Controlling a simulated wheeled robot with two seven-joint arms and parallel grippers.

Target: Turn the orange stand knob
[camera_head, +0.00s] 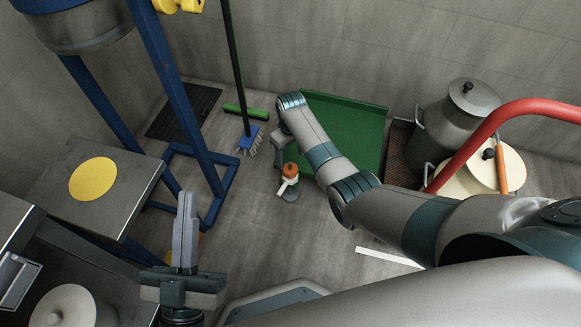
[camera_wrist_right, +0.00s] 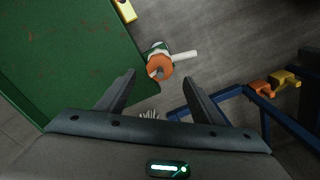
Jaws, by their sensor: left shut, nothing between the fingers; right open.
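An orange round knob (camera_head: 290,170) with a white lever sits on a small grey stand near the floor, in front of the green tray. In the right wrist view the orange knob (camera_wrist_right: 159,67) lies just beyond the fingertips, roughly centred between them, with its white lever pointing right. My right gripper (camera_wrist_right: 158,82) is open, with nothing between its fingers. In the head view its fingers are mostly hidden by my arm and hand. My left gripper (camera_head: 186,200) is shut and empty at the lower left, well apart from the knob.
A blue frame (camera_head: 190,130) stands left of the knob, beside a metal table (camera_head: 120,190) with a yellow disc. Orange and yellow parts (camera_wrist_right: 260,87) show by the blue frame.

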